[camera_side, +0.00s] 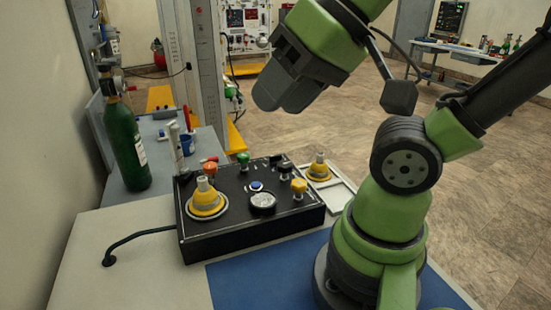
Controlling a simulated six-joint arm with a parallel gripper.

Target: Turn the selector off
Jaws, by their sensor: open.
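A black control box (250,235) stands on the table with several controls on its top. They include an orange-red knob (210,167), a green knob (243,159), a yellow knob (299,187), a small dark control (285,170) and a blue button (256,186). A round pale-faced dial (263,200) sits near the middle. I cannot tell which control is the selector or its setting. A yellow cone-shaped piece with a grey top (206,198) sits at the box's left. My gripper (282,103) is open, above and behind the box, apart from it.
A green bottle (126,148) stands at the left. A second yellow cone (320,167) sits by a white tray (340,188) behind the box's right side. A black cable (135,238) leaves the box at left.

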